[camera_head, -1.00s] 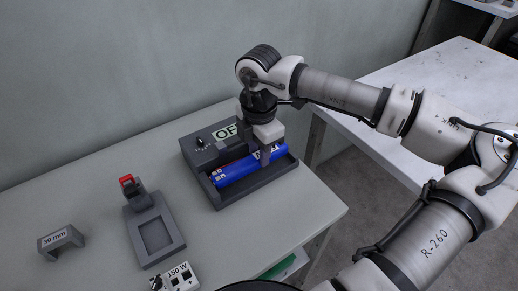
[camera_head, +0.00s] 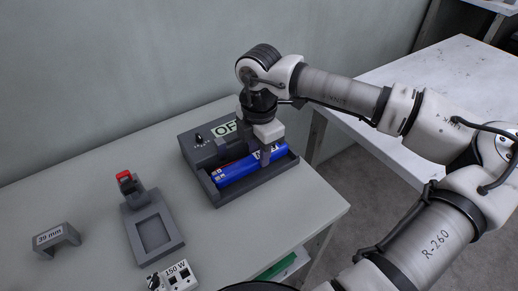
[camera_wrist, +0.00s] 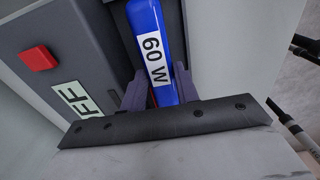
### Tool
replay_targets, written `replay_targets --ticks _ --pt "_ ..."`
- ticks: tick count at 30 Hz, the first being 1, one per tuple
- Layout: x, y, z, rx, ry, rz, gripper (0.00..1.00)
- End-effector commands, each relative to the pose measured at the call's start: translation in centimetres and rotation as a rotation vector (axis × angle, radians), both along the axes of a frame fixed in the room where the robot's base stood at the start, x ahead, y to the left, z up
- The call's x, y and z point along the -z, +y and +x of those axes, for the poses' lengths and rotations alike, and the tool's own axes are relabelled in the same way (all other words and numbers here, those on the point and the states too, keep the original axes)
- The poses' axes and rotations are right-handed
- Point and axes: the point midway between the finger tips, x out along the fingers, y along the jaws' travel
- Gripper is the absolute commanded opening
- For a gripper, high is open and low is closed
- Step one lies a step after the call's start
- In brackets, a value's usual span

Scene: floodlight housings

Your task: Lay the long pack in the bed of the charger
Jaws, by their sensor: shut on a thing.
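The long blue pack (camera_head: 240,169) lies lengthwise over the bed of the dark grey charger (camera_head: 257,185). It is low between the bed's walls; I cannot tell whether it touches the bed floor. My gripper (camera_head: 267,158) is shut on the pack near its right end. In the wrist view the gripper's fingers (camera_wrist: 157,92) stand on both sides of the blue pack (camera_wrist: 147,25), which bears a "60 W" label. The charger there shows a red button (camera_wrist: 39,58) and a partly hidden sign ending in "FF".
The charger is near the table's right edge.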

Motion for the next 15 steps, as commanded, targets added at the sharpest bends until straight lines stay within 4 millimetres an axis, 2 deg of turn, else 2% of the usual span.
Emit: replay_targets --ticks 15 --pt "0.64 0.00 0.03 0.000 -0.001 0.000 0.03"
